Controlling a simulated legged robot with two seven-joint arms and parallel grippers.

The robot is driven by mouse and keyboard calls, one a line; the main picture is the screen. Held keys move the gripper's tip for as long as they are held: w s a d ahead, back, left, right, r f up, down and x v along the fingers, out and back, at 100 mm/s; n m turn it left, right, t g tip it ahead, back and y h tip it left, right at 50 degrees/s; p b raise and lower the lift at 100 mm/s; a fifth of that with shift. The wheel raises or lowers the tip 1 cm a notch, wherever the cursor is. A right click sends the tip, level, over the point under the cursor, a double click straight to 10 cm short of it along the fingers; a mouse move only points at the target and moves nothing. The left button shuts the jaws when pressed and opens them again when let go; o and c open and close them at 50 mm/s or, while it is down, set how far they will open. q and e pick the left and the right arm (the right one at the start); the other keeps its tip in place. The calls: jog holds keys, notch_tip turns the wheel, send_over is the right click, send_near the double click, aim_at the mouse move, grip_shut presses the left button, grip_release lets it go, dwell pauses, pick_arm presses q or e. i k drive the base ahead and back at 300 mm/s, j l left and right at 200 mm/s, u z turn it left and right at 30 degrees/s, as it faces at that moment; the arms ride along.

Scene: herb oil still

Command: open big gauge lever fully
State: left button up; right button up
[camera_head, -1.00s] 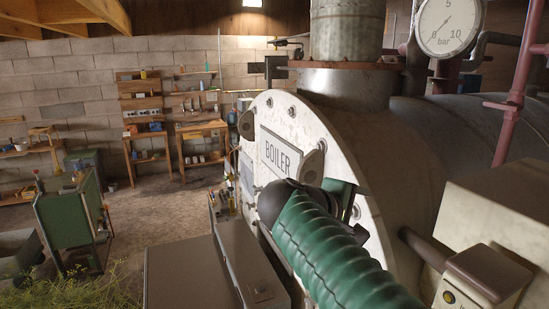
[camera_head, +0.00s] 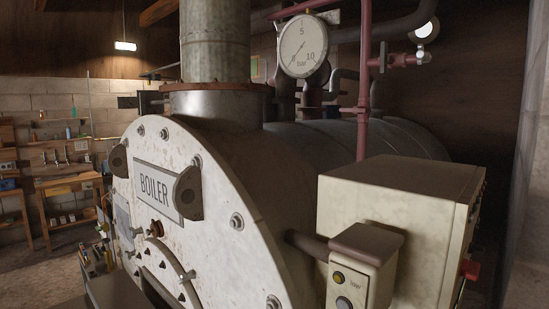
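The big round pressure gauge (camera_head: 304,45) has a white dial marked in bar with 5 and 10. Dark pipework (camera_head: 312,97) runs just below the gauge. A lever on it is too small to tell apart there. Neither of my grippers is in view.
A beige control box (camera_head: 400,225) and a smaller button box (camera_head: 362,265) stand at the front right. A red pipe (camera_head: 363,90) with a side valve (camera_head: 405,60) rises right of the gauge. Workbenches (camera_head: 70,185) stand at the far left.

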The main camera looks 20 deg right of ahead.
aim_at(356, 110)
jog(key=z, duration=1.15)
jog(key=u, duration=0.15)
jog(key=k+j, duration=0.05)
